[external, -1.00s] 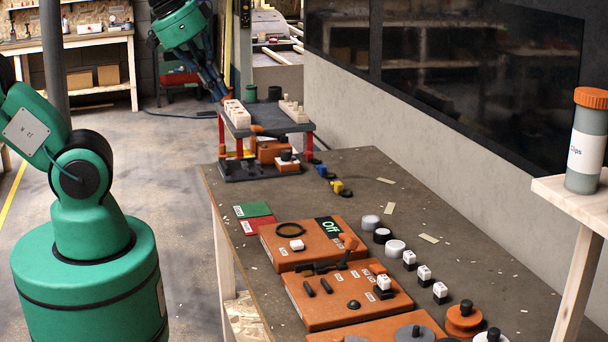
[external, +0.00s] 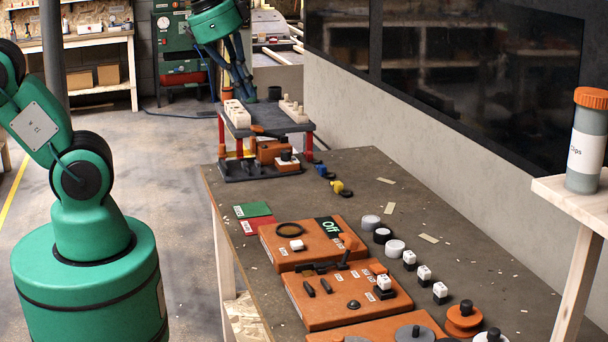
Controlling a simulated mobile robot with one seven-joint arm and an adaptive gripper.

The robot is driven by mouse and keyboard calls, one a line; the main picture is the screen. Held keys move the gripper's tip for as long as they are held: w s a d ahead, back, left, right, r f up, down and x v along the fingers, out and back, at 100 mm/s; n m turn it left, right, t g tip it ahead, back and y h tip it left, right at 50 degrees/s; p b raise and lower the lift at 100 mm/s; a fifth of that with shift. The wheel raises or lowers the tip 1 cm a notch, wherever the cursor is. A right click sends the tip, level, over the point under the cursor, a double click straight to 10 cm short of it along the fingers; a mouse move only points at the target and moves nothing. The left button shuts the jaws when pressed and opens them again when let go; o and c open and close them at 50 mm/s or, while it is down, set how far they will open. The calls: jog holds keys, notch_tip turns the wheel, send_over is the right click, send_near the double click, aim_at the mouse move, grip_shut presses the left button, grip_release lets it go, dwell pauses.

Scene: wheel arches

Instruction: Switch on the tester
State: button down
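An orange panel (external: 301,259) lies on the workbench with a dark display (external: 330,227) that reads "Off". I take it for the tester. A black ring (external: 289,230), a white block (external: 297,244) and an orange knob (external: 348,241) sit on it. A black lever (external: 343,259) stands at its near right edge. My gripper (external: 243,90) hangs from the green arm behind the small raised stand, well apart from the panel. Its fingers are small, dark and partly hidden, so I cannot tell whether they are open or hold anything.
A second orange panel (external: 325,315) with pegs lies nearer, and a third is cut off below. Several round caps and white-topped blocks line the right side. A raised stand (external: 285,122) with red legs holds white blocks. A shelf with a jar (external: 586,150) is at right.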

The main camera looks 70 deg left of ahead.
jog(key=w+a+f+m+g+h, duration=0.1)
jog(key=w+a+f+m, duration=0.1)
jog(key=w+f+m, duration=0.45)
jog(key=w+a+f+m+g, duration=0.1)
jog(key=w+a+f+g, duration=0.15)
jog(key=w, duration=0.65)
jog(key=w+a+f+m, duration=0.2)
jog(key=w+f, duration=0.3)
jog(key=f, duration=0.3)
jog(key=w+a+f+m+g+h+b, duration=0.1)
jog(key=w+a+f+m, duration=0.2)
jog(key=w+f+m, duration=0.2)
notch_tip(320, 180, down, 4)
jog(key=shift+w+r, duration=0.15)
jog(key=shift+r, duration=0.05)
jog(key=shift+d+f, duration=0.1)
jog(key=shift+f, duration=0.05)
jog(key=d+f+b, duration=0.1)
jog(key=f, duration=0.3)
jog(key=d+f+b, duration=0.1)
jog(key=f, duration=0.4)
jog(key=f+b, duration=0.1)
jog(key=f, duration=0.3)
jog(key=shift+d+f, duration=0.2)
jog(key=shift+d, duration=0.2)
jog(key=shift+d+f, duration=0.1)
